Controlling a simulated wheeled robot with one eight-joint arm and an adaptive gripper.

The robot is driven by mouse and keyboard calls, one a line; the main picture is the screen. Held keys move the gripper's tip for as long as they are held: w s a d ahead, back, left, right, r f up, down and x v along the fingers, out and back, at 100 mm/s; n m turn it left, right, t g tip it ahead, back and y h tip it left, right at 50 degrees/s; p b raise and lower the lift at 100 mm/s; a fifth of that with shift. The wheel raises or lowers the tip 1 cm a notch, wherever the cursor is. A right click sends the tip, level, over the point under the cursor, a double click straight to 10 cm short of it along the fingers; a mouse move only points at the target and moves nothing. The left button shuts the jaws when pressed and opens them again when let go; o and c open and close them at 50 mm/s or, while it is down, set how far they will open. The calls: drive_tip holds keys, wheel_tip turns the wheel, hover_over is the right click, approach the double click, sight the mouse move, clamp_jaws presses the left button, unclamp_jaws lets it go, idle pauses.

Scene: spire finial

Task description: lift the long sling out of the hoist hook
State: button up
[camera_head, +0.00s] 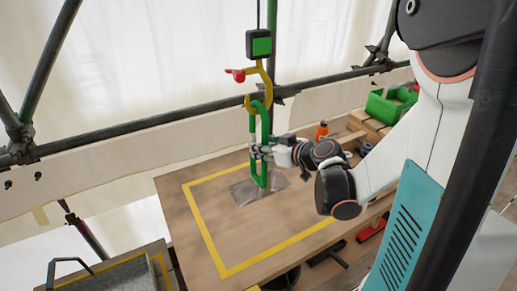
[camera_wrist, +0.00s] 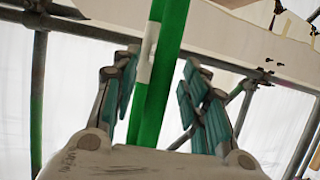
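The green sling (camera_head: 264,120) hangs as a long narrow loop from the yellow hoist hook (camera_head: 268,80). Its top sits in the hook's bowl, and its lower end hangs just over a grey patch on the table. A red piece (camera_head: 236,75) sticks out left of the hook. My gripper (camera_head: 258,150) reaches in from the right at the loop's middle. In the wrist view, the sling (camera_wrist: 165,70), with a white patch, runs between the spread fingers of my gripper (camera_wrist: 162,58). The fingers look apart from it; contact is unclear. The hook is outside the wrist view.
A black box with a green face (camera_head: 259,45) holds the hook from above. The wooden table (camera_head: 225,245) has a yellow taped outline (camera_head: 205,235) and much bare room. A green bin (camera_head: 390,105) and an orange bottle (camera_head: 322,131) stand right. Scaffold poles (camera_head: 130,131) cross behind.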

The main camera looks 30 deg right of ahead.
sight(267, 125)
clamp_jaws()
drive_tip(key=shift+r, duration=0.15)
wheel_tip(267, 125, up, 8)
drive_tip(key=p, duration=0.3)
drive_tip(key=shift+a+f+p, duration=0.1)
drive_tip(key=shift+f+p, duration=0.15)
drive_tip(key=shift+p, duration=0.15)
drive_tip(key=a+p, duration=0.1)
drive_tip(key=a, duration=1.7)
drive_tip(key=shift+s+f+p, duration=0.4)
